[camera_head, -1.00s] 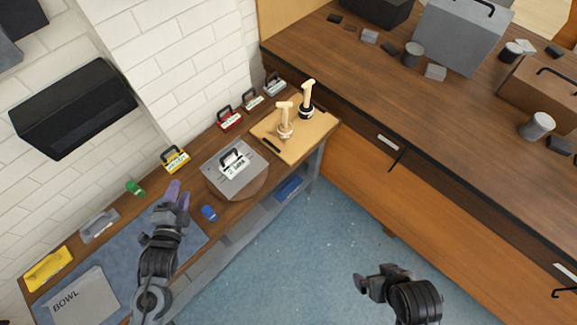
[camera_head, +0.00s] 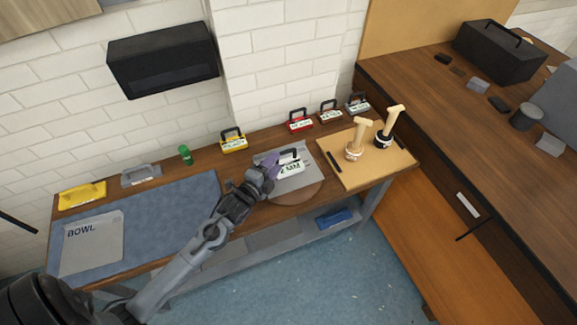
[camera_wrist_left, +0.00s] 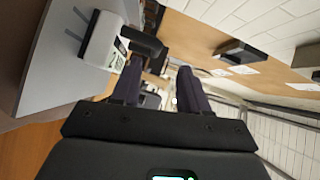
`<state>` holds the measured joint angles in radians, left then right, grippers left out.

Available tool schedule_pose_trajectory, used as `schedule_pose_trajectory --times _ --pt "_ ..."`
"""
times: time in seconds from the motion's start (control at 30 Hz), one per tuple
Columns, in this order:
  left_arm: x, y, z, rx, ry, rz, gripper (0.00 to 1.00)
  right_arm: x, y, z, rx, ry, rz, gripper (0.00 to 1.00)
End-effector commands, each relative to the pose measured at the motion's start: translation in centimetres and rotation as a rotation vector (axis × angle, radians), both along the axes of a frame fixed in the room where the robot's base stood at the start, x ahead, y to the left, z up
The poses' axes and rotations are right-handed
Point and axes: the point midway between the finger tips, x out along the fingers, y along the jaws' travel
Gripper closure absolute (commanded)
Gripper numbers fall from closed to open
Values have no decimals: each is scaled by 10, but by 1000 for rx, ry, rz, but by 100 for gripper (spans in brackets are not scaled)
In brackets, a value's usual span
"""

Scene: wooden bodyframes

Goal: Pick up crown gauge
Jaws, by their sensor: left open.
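Several handled gauge blocks stand on the workbench; I cannot read which one is the crown gauge. A white block with a black handle and a printed label (camera_head: 291,170) rests on a grey plate on the round wooden board. My left gripper (camera_head: 268,167) is open and empty at the left side of this block. In the left wrist view the white block (camera_wrist_left: 101,40) with its dark handle is just beyond and left of the open fingers (camera_wrist_left: 160,72). The fingers appear apart from the block's body; contact with the handle is unclear. My right gripper is out of view.
Yellow (camera_head: 233,145), red (camera_head: 300,126) and other handled blocks line the wall. A wooden board (camera_head: 345,178) holds two wooden-handled stamps. A blue mat (camera_head: 180,210) with a BOWL sheet (camera_head: 93,243) lies left. A black box (camera_head: 163,60) hangs above.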

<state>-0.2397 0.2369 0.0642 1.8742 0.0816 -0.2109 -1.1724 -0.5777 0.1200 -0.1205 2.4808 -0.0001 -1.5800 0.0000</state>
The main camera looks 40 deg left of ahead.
Motion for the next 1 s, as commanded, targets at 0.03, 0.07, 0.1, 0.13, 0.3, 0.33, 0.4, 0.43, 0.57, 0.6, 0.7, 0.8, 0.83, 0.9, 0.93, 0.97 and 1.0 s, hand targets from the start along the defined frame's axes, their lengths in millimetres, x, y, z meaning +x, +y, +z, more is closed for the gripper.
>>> schedule_pose_trajectory --times 0.03,0.07,0.1,0.13,0.3,0.33,0.4,0.43,0.57,0.6,0.7,0.8,0.83,0.9,0.93,0.97,1.0 --pt "5 0 -1 -1 0 0 56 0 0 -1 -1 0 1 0" --pt "7 1 -1 -1 0 0 56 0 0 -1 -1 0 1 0" --pt "10 1 -1 0 0 -1 56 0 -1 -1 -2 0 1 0" --pt "11 1 -1 0 0 -1 56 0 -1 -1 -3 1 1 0" --pt "20 2 -4 -1 0 -1 56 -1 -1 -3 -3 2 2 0" --pt "24 2 -5 -1 0 -1 56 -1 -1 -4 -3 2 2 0" --pt "33 3 -7 -2 -1 0 56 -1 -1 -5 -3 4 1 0" --pt "37 4 -9 -2 -1 0 56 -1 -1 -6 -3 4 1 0" --pt "52 5 -11 -1 -1 -1 56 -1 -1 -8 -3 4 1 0" --pt "56 5 -12 -1 0 -1 56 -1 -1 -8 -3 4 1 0" --pt "62 6 -12 -1 0 -1 56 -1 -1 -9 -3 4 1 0" --pt "63 6 -13 0 1 -1 56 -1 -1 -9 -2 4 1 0" --pt "63 6 -13 0 2 -1 56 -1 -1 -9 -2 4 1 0" --pt "63 6 -13 0 2 -1 56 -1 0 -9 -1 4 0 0" --pt "63 6 -13 0 1 -1 56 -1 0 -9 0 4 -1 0" --pt "63 6 -13 0 1 -1 56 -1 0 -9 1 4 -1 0" --pt "63 6 -13 0 1 -1 60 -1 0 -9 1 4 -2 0"
